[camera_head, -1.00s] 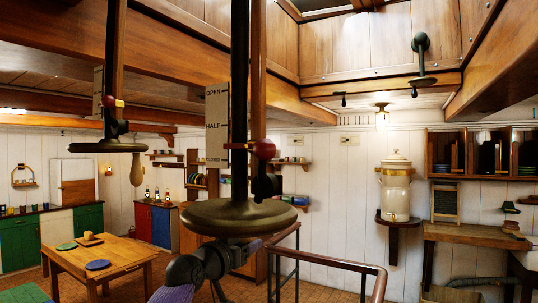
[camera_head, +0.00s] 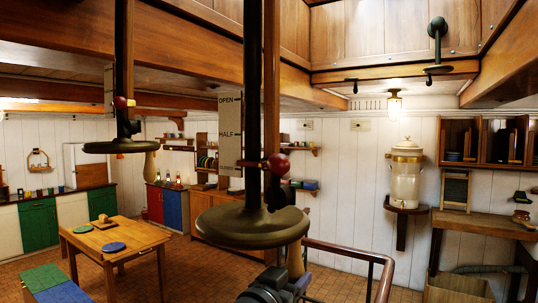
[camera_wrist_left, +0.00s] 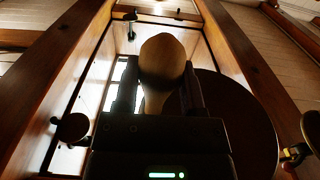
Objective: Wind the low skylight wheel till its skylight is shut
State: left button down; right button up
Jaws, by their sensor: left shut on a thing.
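The near skylight wheel (camera_head: 228,228) is a dark bronze disc on a black upright post (camera_head: 253,70), in the middle of the head view. Its wooden handle (camera_head: 295,258) hangs below the right part of the rim. My left gripper (camera_head: 276,288) is below the wheel, shut on this handle; its fingertips are partly hidden. In the left wrist view the handle's rounded end (camera_wrist_left: 162,60) stands between the two fingers, with the disc (camera_wrist_left: 240,125) beside it.
A second wheel (camera_head: 120,146) with its own handle and red pointer hangs at left. A railing (camera_head: 350,252) stands right of my gripper. A table (camera_head: 115,238) stands at left, and a ceramic urn (camera_head: 405,175) on a wall shelf at right. Beams run overhead.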

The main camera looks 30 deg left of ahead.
pick_arm(q)
jog(key=s, duration=0.1)
jog(key=s+a, duration=0.1)
jog(key=s, duration=0.3)
jog(key=shift+a, duration=0.35)
jog(key=s+a+b, duration=0.1)
jog(key=s+a, duration=0.2)
jog(key=a, duration=0.4)
jog(key=shift+a+r, duration=0.15)
jog(key=shift+a, duration=0.1)
jog(key=c, duration=0.5)
grip_release()
jog(key=shift+s, duration=0.1)
jog(key=shift+c, duration=0.2)
jog(key=o, duration=0.5)
jog(key=shift+d, duration=0.15)
jog(key=shift+o, duration=0.2)
